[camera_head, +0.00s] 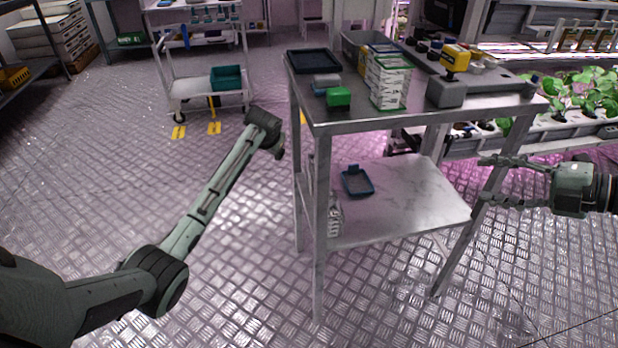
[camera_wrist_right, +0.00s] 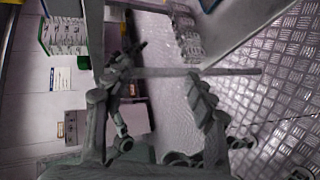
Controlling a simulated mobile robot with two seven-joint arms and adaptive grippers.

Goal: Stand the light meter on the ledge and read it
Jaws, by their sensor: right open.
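A yellow device with a dark face (camera_head: 456,57), which may be the light meter, is on the steel table's top at the right. It appears above a grey block (camera_head: 446,92); whether they touch is unclear. A grey raised strip (camera_head: 510,86), possibly the ledge, runs along the table's back right. My right gripper (camera_head: 482,182) is open and empty, right of the table and below its top. Its spread fingers also show in the right wrist view (camera_wrist_right: 160,88).
The table top also holds a dark tray (camera_head: 313,61), a green block (camera_head: 338,96) and a stack of white cartons (camera_head: 388,82). A blue-rimmed item (camera_head: 357,181) lies on the lower shelf (camera_head: 420,205). A cart (camera_head: 190,82) stands behind. Plants (camera_head: 580,90) are at right.

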